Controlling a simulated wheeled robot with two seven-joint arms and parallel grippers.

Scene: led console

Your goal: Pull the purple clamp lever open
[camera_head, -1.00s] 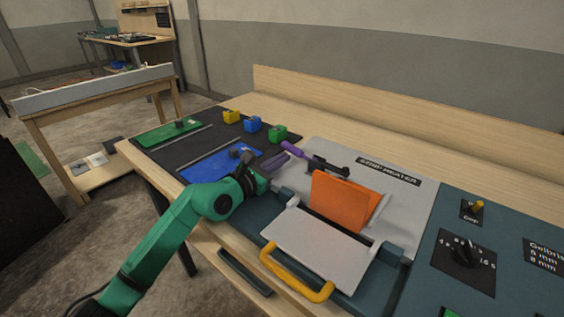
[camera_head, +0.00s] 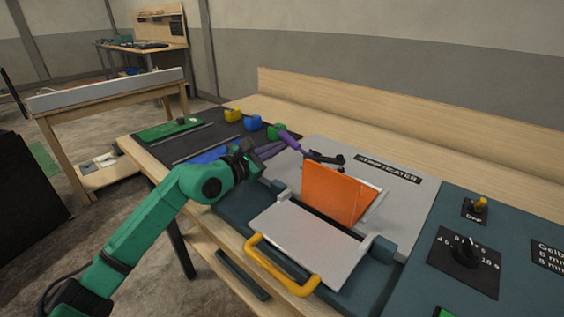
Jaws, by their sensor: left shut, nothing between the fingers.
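The purple clamp lever (camera_head: 289,137) rises from its dark clamp base (camera_head: 325,158) on the grey plate of the strip heater. Its grip end points up and to the left. My left gripper (camera_head: 260,151) is just left of and a little below the lever, its fingers shut with nothing between them. I cannot tell whether the fingers touch the lever. My right gripper is not in view.
An orange sheet (camera_head: 336,194) stands upright on the heater, behind a light flap (camera_head: 298,243) with a yellow handle (camera_head: 279,269). A dial (camera_head: 467,252) is at the right.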

